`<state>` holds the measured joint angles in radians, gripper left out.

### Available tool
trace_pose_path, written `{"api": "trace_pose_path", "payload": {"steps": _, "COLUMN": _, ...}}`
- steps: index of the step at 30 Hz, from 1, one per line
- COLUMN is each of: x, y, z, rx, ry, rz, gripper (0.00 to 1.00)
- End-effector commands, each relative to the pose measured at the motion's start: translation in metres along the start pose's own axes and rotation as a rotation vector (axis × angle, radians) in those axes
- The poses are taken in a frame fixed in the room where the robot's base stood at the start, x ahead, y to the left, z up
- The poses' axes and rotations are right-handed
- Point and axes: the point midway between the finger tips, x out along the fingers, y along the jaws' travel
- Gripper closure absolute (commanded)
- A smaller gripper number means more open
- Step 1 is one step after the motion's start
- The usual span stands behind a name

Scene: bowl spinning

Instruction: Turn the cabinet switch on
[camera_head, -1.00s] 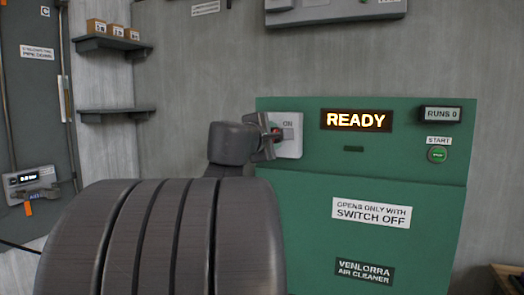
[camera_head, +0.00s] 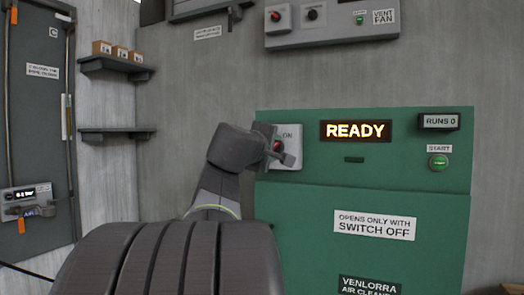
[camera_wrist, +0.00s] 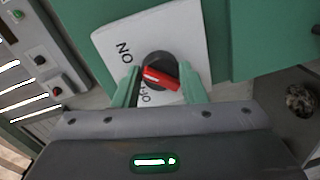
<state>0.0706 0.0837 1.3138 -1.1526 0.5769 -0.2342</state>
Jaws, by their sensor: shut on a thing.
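The cabinet switch is a white plate (camera_head: 291,160) at the upper left of the green cabinet (camera_head: 300,225). It has a dark round base and a red handle, seen closely in the wrist view (camera_wrist: 162,78). The plate is marked ON and OFF; the handle sits at a slant, and I cannot tell which mark it is set to. My gripper (camera_head: 276,147) is shut on the red handle, with a finger on each side in the wrist view (camera_wrist: 160,86). The fingers hide part of the switch in the head view. The lit display (camera_head: 355,131) reads READY.
A green START button (camera_head: 438,162) and a RUNS 0 counter (camera_head: 439,122) are at the cabinet's right. A grey VENT FAN panel (camera_head: 335,25) hangs on the wall above. Small shelves (camera_head: 117,134) are at the left. Open wall lies between shelves and cabinet.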

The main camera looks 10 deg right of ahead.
Motion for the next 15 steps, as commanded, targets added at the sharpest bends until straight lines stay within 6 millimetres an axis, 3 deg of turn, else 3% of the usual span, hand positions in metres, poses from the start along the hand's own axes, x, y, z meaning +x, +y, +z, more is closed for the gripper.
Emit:
{"api": "trace_pose_path", "payload": {"steps": 8, "x": 0.0004, "y": -0.0011, "z": -0.0004, "rx": 0.002, "ry": 0.001, "rz": -0.002, "gripper": 0.85}}
{"api": "trace_pose_path", "payload": {"steps": 9, "x": 0.0004, "y": -0.0010, "z": -0.0004, "rx": 0.002, "ry": 0.001, "rz": -0.002, "gripper": 0.54}}
{"api": "trace_pose_path", "payload": {"steps": 11, "x": 0.0003, "y": -0.0009, "z": -0.0004, "rx": 0.002, "ry": 0.001, "rz": -0.002, "gripper": 0.43}}
{"api": "trace_pose_path", "payload": {"steps": 15, "x": 0.0002, "y": -0.0005, "z": -0.0004, "rx": 0.001, "ry": 0.001, "rz": -0.001, "gripper": 0.41}}
